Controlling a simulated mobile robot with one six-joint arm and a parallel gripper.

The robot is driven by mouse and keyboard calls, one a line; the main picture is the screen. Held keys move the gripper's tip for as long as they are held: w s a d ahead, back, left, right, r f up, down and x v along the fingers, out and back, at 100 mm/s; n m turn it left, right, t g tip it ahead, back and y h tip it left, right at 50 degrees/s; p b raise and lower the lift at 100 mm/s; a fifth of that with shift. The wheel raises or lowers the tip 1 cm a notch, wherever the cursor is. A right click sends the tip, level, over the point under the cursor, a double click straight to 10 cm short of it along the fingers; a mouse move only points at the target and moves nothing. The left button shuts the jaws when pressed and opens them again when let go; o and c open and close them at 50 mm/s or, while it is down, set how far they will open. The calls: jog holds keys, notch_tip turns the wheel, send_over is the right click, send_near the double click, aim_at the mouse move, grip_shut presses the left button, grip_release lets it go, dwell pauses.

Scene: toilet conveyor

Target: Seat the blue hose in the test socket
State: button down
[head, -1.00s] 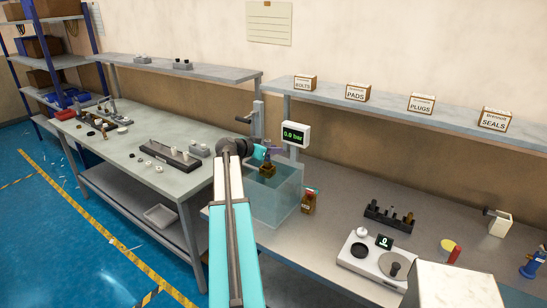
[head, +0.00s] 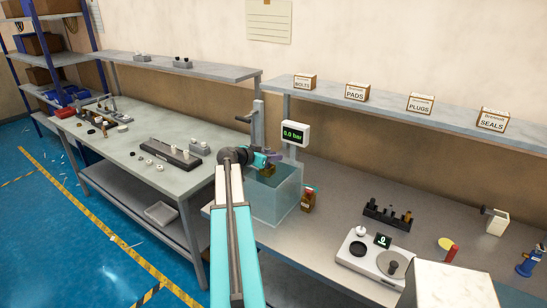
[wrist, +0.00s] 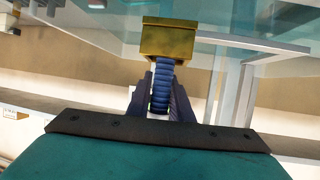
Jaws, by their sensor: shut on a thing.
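The blue ribbed hose (wrist: 161,88) is between the fingers of my gripper (wrist: 160,100) in the wrist view. Its far end meets a brass block (wrist: 169,39), which looks like the test socket. I cannot tell how deep the hose sits in it. In the head view my gripper (head: 274,158) is above the glass tank (head: 278,203), its purple fingers next to the brass block (head: 266,171). The hose is too small and hidden to make out there.
A display (head: 292,133) reading 0.0 bar stands behind the tank. A brown bottle (head: 308,201) is just right of the tank. A black rack (head: 387,215) and a white scale (head: 376,261) are farther right. A shelf (head: 385,107) with labelled boxes runs above.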

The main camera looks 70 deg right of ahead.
jog(key=c, duration=1.6)
grip_release()
jog(key=shift+r+p, duration=0.2)
jog(key=shift+p, duration=0.1)
jog(key=b+v, duration=0.5)
jog(key=v, duration=0.7)
jog(key=shift+b, duration=0.3)
